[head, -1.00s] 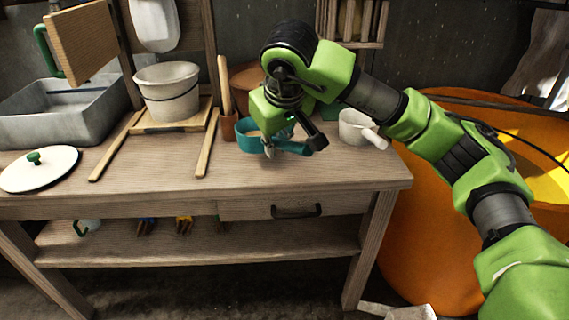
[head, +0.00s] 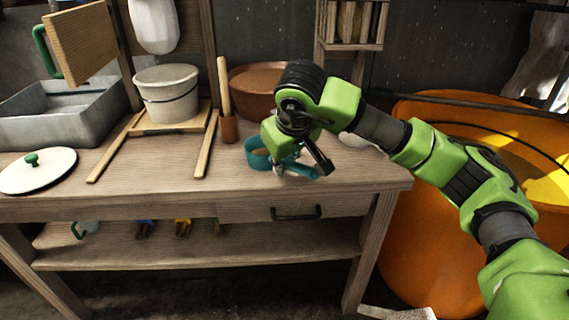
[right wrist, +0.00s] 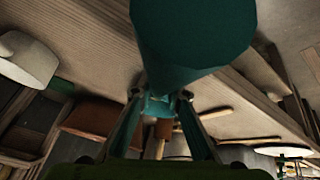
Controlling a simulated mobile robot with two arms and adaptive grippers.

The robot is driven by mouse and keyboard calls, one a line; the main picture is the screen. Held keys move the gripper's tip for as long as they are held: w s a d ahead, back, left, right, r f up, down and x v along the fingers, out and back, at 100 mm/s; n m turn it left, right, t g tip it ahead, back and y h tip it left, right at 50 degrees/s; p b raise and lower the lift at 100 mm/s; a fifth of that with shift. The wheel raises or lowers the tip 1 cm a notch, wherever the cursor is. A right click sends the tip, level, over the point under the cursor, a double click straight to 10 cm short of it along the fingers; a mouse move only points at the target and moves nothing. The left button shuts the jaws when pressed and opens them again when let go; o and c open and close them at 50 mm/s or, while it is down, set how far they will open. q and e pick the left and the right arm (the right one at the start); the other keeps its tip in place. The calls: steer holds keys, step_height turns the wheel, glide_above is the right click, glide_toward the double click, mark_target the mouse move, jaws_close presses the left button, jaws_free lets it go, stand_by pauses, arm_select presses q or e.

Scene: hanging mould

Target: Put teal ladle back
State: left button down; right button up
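The teal ladle (head: 258,154) is at the right half of the wooden bench, its cup partly hidden by my right gripper (head: 294,169). In the right wrist view the ladle's teal cup (right wrist: 195,35) looms large in front of the fingers. My right gripper (right wrist: 160,98) has its two fingertips closed on either side of the ladle's teal handle (right wrist: 158,108). I cannot tell how far the ladle is above the bench top. My left gripper is in neither view.
A wooden bench (head: 330,186) carries a white bucket (head: 166,92), a brown bowl (head: 252,84), a brown holder (head: 228,127) with a wooden stick, and a white lid (head: 36,170). A white cup (head: 353,140) is mostly hidden behind my arm. An orange tub (head: 425,215) stands right.

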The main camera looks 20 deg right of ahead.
steer(key=o, duration=0.4)
steer(key=shift+c, duration=0.2)
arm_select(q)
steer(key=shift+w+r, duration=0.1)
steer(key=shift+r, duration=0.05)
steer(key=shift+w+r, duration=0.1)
arm_select(e)
steer(key=shift+r, duration=0.15)
